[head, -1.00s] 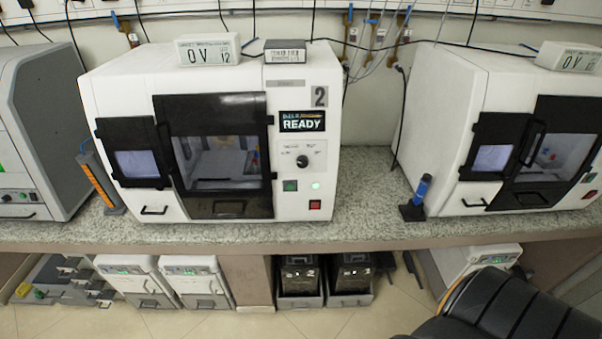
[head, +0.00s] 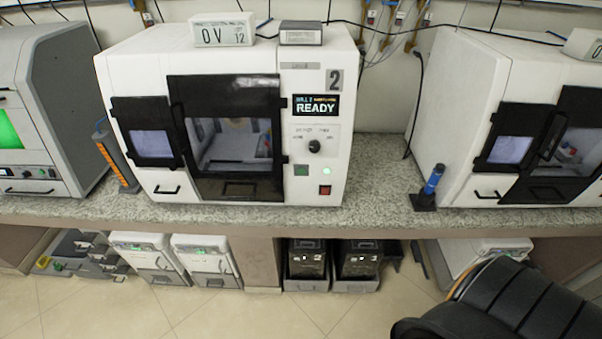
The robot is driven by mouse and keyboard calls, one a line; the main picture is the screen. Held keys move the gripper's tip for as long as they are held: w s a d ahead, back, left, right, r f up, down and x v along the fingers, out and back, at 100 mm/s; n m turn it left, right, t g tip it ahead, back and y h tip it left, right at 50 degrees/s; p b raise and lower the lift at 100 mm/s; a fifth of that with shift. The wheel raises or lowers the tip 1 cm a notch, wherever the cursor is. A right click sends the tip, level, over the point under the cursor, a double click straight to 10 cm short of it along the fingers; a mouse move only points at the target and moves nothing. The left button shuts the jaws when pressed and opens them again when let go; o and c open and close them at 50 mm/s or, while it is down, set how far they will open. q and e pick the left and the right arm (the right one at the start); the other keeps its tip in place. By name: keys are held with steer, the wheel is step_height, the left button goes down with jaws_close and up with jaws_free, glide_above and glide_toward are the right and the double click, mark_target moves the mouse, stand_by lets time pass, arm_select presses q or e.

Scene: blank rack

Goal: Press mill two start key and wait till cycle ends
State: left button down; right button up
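Mill two (head: 160,65) is a white machine on the bench, marked with a 2 (head: 335,80). Its small screen (head: 317,107) reads READY. Below the screen is a dark round knob (head: 314,146). Under the knob are a dull green square key (head: 301,170), a lit green round light (head: 326,170) and a red square key (head: 325,190). Labels by the keys are too small to read. The dark-framed front door (head: 225,90) appears shut, and the inside shows through its window. Neither of my grippers is in view.
A grey machine (head: 65,110) with a green window stands at left, another white mill (head: 450,110) at right. An orange-striped holder (head: 115,160) and a blue-topped tool (head: 432,182) stand on the bench (head: 375,185). Boxes sit under the bench.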

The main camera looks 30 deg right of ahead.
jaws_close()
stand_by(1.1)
